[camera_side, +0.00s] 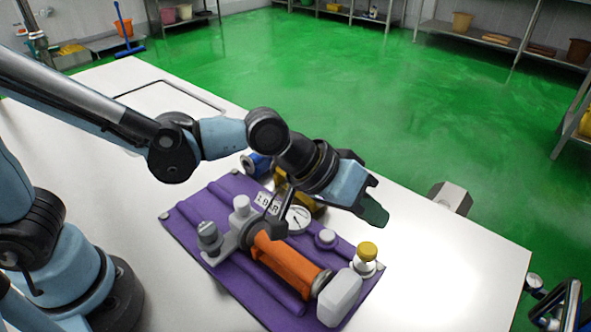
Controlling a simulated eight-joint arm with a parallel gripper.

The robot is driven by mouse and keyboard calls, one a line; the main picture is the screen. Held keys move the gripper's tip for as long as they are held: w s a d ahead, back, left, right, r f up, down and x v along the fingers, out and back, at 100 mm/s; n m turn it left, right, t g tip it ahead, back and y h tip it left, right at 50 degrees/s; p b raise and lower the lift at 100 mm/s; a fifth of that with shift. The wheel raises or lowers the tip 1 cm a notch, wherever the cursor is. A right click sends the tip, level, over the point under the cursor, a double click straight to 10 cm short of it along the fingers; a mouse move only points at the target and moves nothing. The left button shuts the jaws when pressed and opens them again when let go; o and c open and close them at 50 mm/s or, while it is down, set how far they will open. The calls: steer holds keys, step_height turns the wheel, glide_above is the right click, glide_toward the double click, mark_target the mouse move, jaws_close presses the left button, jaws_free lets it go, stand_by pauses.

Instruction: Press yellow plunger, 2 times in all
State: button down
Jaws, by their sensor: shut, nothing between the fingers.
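The yellow plunger (368,250) is a round yellow cap on a pale base, standing upright near the right corner of the purple mat (235,275). My gripper (375,212) is shut and empty, its dark green fingertips pointing down and to the right. In the picture the fingertips are just above the yellow cap, with a visible gap between them. One view does not settle how high or how far behind the cap they are.
An orange body (285,260) with a white block (340,298) lies beside the plunger. A dial gauge (298,219), a white knob (325,238) and a grey knob (208,235) are also on the mat. My wrist partly hides a yellow part behind. The white table (450,270) is clear at right.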

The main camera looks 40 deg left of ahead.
mark_target(371, 247)
steer(key=shift+f, duration=2)
steer(key=shift+f, duration=0.15)
stand_by(0.4)
steer(key=shift+f, duration=0.25)
steer(key=shift+f, duration=1.05)
stand_by(1.2)
steer(key=shift+r, duration=1.5)
steer(key=shift+r, duration=2.5)
